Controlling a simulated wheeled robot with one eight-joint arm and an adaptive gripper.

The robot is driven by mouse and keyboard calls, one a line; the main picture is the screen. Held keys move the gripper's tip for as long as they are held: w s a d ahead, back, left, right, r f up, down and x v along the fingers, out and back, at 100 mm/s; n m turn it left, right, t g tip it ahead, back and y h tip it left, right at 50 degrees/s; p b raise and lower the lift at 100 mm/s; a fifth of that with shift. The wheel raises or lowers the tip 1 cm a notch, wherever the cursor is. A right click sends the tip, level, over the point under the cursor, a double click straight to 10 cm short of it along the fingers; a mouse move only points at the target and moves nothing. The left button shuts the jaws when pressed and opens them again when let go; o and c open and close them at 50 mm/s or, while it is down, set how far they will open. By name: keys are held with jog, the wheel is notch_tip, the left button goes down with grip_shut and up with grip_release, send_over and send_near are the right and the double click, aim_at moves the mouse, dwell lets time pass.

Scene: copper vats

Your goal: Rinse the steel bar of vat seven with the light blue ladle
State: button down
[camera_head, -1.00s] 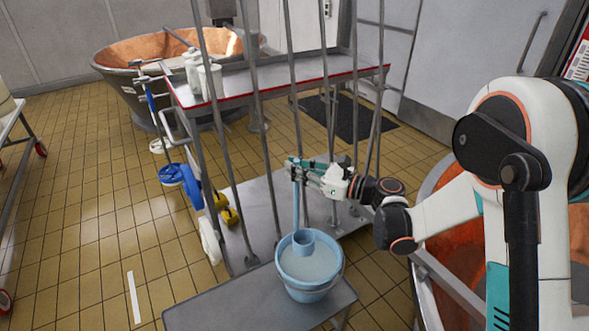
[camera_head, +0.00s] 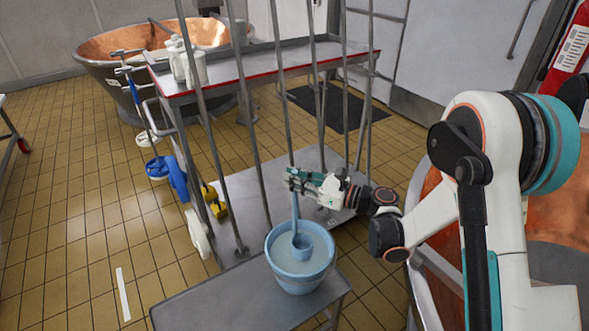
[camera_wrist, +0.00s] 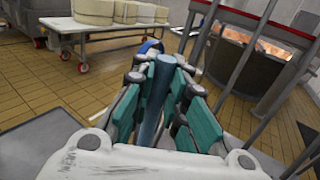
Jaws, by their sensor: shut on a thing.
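My gripper (camera_head: 296,182) is shut on the upright handle of the light blue ladle (camera_head: 295,208). In the wrist view the ladle's handle (camera_wrist: 158,95) stands between the teal finger pads. The ladle's cup (camera_head: 302,246) is in the light blue bucket (camera_head: 300,277), at the level of the pale liquid inside. How deep the cup sits is hard to tell. The bucket stands on a low grey bench. A copper vat (camera_head: 550,205) is at the right, partly hidden behind my arm; a steel bar (camera_head: 440,268) runs by its near side. I cannot read a vat number.
Several upright steel rods (camera_head: 248,90) stand close behind the bucket, by a red-edged shelf (camera_head: 270,68) with white bottles. Blue and yellow brushes hang at its left. Another copper vat (camera_head: 110,75) is at the back left.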

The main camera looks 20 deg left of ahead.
aim_at(294, 205)
notch_tip(294, 205, down, 10)
jog(key=shift+f, duration=0.25)
dwell(0.4)
jog(key=shift+r, duration=0.1)
dwell(0.8)
notch_tip(294, 205, up, 20)
jog(key=p, duration=0.9)
jog(key=shift+r, duration=0.15)
